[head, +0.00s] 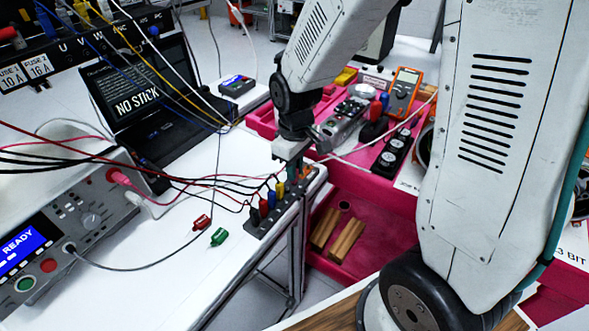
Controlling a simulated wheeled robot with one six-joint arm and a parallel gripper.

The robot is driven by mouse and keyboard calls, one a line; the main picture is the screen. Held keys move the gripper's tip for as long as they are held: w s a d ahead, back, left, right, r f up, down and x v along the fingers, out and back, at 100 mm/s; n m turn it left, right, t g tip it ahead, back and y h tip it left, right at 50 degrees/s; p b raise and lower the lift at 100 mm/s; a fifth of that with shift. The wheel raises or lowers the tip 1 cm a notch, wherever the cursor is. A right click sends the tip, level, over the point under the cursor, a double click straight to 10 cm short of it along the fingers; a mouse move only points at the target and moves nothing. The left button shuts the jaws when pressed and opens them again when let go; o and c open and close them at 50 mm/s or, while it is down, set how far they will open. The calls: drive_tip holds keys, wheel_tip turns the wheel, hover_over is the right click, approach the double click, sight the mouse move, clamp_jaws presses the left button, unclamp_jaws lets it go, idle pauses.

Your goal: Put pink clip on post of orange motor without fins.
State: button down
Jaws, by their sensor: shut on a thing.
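My gripper (293,163) points down over the far end of a dark clip rack (262,226) at the table's right edge. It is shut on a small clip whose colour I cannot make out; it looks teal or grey. Red, blue and yellow clips (280,191) stand upright in the rack, in front of the gripper. A pink plug (116,176) with a pink lead sits in the grey tester at left; I cannot tell whether it is the task's clip. No orange motor shows clearly; my arm hides much of the right side.
Leads cross from the left to the rack. A laptop (150,95) stands behind. A pink bin (370,215) with wooden blocks lies right of the rack.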

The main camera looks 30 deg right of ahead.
drive_tip(key=shift+r, duration=0.1)
idle(0.3)
drive_tip(key=shift+r, duration=2.4)
drive_tip(key=shift+d, duration=0.1)
